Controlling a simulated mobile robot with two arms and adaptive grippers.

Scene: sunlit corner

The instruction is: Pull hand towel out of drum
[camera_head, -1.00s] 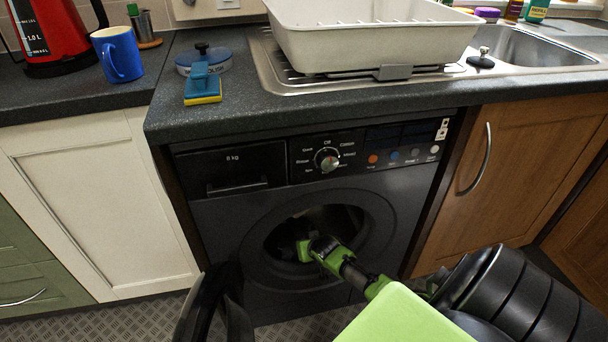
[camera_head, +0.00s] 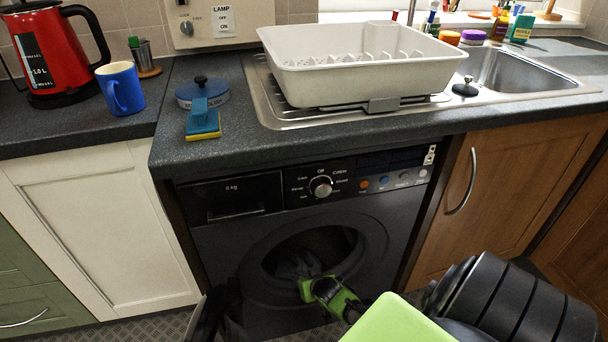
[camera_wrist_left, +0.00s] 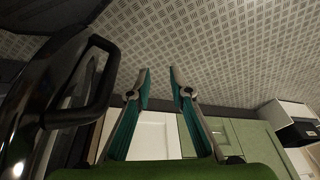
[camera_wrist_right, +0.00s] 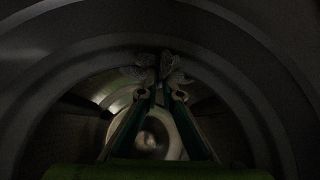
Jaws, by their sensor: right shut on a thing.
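The washing machine drum (camera_head: 325,243) is open at the front, and its inside is dark. A greyish, crumpled hand towel (camera_head: 292,266) shows at the lower left of the opening. My right gripper (camera_head: 305,285) is at the lower rim of the opening. In the right wrist view, its fingertips (camera_wrist_right: 160,88) are close together on pale cloth (camera_wrist_right: 172,68), with the drum ring around them. How much towel lies deeper is hidden. My left gripper (camera_wrist_left: 160,82) is open and empty above the patterned floor; the head view does not show it.
The dark open machine door (camera_head: 208,312) stands at the lower left of the opening; a black curved part (camera_wrist_left: 85,85) is close left of my left gripper. The worktop (camera_head: 215,150) overhangs the machine and holds a white dish rack (camera_head: 360,75).

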